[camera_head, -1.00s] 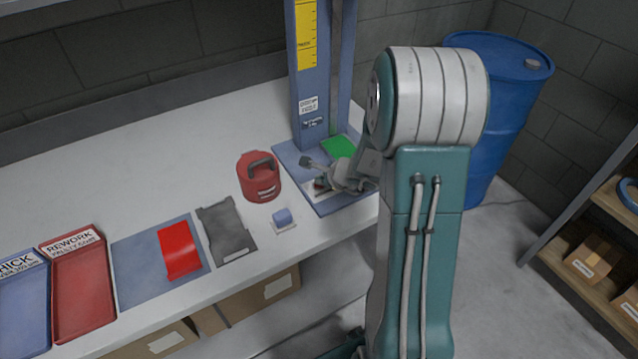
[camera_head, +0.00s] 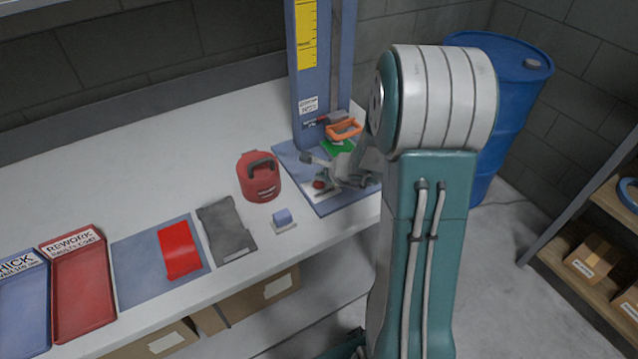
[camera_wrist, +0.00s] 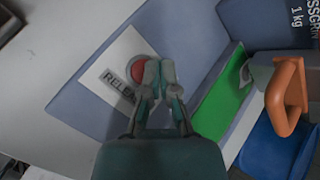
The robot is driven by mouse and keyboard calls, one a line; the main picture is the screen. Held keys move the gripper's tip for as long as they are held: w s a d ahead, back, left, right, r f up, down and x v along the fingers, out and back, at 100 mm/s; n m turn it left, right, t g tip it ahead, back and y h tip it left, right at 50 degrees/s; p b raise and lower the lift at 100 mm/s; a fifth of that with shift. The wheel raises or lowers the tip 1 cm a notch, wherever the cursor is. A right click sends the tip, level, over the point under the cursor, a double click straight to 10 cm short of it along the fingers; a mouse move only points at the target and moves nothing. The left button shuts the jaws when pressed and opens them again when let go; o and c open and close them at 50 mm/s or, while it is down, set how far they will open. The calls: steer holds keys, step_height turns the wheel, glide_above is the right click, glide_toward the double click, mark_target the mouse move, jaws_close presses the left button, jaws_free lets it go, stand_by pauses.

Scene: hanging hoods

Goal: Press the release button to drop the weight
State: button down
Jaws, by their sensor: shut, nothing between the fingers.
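The round red release button (camera_wrist: 138,70) sits on a white label plate (camera_wrist: 118,72) on the blue base of the drop tower. It also shows in the head view (camera_head: 320,184). My gripper (camera_wrist: 160,68) is shut and empty, its fingertips just right of the button and overlapping its edge in the wrist view; I cannot tell whether they touch it. An orange-handled part (camera_head: 345,128), apparently the weight, is low on the blue tower (camera_head: 308,80), close over the green pad (camera_head: 334,148). Its orange handle fills the right of the wrist view (camera_wrist: 286,98).
A red handled container (camera_head: 258,180) stands left of the tower base. A blue barrel (camera_head: 510,90) stands behind my arm.

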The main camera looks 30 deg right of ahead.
mark_target(320, 185)
steer(key=shift+r, duration=2.5)
steer(key=shift+a+r, duration=0.1)
steer(key=s+a+r+n+g+y, duration=0.2)
steer(key=s+a+r+n, duration=0.75)
steer(key=a+n, duration=0.3)
steer(key=s+a+r+n+h, duration=0.1)
steer(key=s+r+n+h, duration=0.1)
steer(key=s+n, duration=0.4)
steer(key=s+a+r+n+g+h, duration=0.1)
steer(key=s+r+n+h, duration=0.1)
steer(key=s+n, duration=0.3)
steer(key=s+r, duration=0.1)
steer(key=s, duration=0.3)
steer(key=shift+s+n, duration=0.3)
steer(key=shift+n, duration=0.05)
